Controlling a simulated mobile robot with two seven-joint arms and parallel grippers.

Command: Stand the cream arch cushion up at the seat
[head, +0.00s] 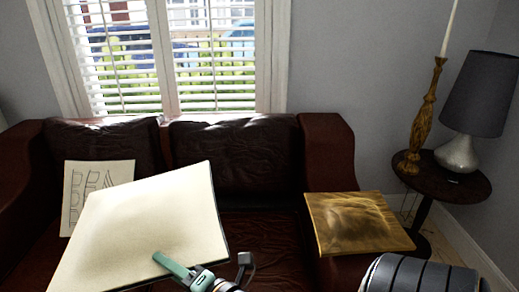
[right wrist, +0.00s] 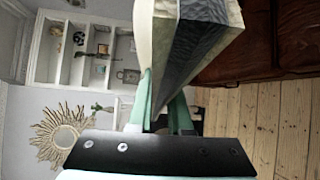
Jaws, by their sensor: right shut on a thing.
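A large cream square cushion (head: 140,225) is held up in front of the sofa, tilted, its plain pale face toward the head camera. No arch shows on this face. My right gripper (head: 178,268) is shut on its lower edge; one green finger lies over the cream face. In the right wrist view the fingers (right wrist: 161,112) pinch the cushion (right wrist: 155,35), which has a cream side and a dark grey side. The dark red-brown leather sofa (head: 265,235) has its seat partly hidden behind the cushion. My left gripper is not in view.
A cream cushion with dark line drawing (head: 75,190) leans at the sofa's left, partly covered. A gold cushion (head: 358,222) lies at the right arm. A round side table (head: 455,183) holds a lamp (head: 477,100) and candlestick (head: 422,125). Some middle seat is bare.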

